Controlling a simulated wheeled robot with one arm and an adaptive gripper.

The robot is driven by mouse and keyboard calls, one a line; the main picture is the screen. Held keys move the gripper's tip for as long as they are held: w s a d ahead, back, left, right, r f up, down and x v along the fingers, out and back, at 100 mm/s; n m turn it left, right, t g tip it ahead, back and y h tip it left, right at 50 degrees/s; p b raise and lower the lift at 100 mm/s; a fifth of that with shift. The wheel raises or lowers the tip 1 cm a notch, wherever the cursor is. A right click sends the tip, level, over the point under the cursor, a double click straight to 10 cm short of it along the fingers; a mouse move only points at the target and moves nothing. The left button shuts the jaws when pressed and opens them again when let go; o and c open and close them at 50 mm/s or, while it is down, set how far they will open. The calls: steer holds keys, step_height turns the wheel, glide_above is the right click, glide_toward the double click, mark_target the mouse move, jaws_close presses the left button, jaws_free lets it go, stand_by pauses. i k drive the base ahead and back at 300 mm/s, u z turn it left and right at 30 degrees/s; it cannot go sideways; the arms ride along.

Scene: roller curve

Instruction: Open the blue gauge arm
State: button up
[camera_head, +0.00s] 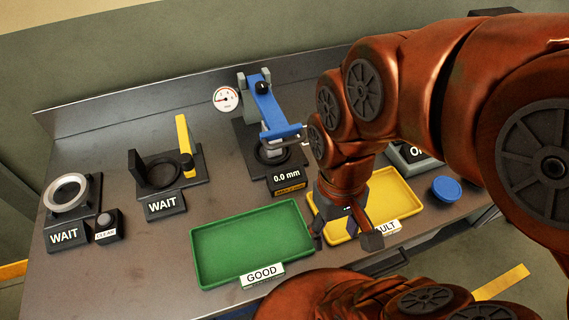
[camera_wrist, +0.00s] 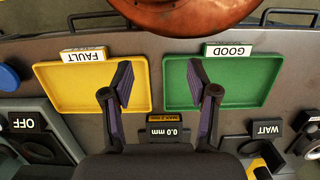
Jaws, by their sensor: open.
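The blue gauge arm (camera_head: 264,108) belongs to the gauge stand (camera_head: 247,150) at the back middle of the bench. It reaches forward over the stand's round seat, and its blue front end (camera_head: 284,132) sits low over the seat. A round dial (camera_head: 226,99) is beside it, and a label (camera_head: 287,179) in front reads 0.0 mm. My gripper (camera_head: 345,238) is in front and to the right of the gauge, over the yellow tray's near left part, apart from the arm. In the wrist view my gripper (camera_wrist: 160,98) is open and empty; the blue arm is not visible there.
The green GOOD tray (camera_head: 200,262) and yellow FAULT tray (camera_head: 407,189) lie in front. A metal ring (camera_head: 66,192) sits on the left WAIT station. Another WAIT station with a yellow arm (camera_head: 185,143) stands left of the gauge. A blue disc (camera_head: 446,189) is at right.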

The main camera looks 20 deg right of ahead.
mark_target(279, 127)
steer(key=u, duration=0.5)
steer(key=k, duration=1.15)
steer(key=u, duration=0.65)
steer(key=i, duration=0.55)
steer(key=z, duration=0.4)
